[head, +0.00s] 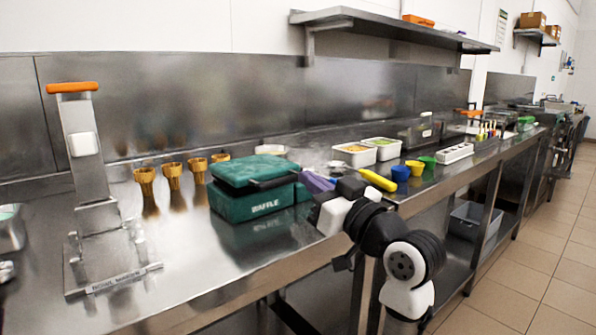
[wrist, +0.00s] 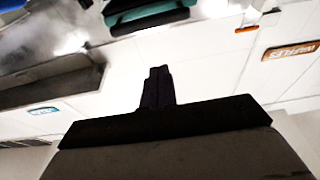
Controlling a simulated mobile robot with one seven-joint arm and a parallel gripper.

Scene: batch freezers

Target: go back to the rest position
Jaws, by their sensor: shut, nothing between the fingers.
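My arm reaches in from the lower right of the head view, and its end is just right of the green waffle maker (head: 255,203), near the counter's front edge. In the wrist view my gripper (wrist: 157,88) shows as dark fingers drawn together, with nothing between them. A purple shape lies at the arm's end in the head view, and I cannot tell whether it is part of my gripper.
The steel counter (head: 185,270) runs along the wall. An orange-handled press (head: 85,150) and several gold cups (head: 147,180) stand at left. White tubs (head: 355,153), a blue cup (head: 401,173) and a green cup (head: 428,162) stand beyond. The tiled floor (head: 540,250) at right is clear.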

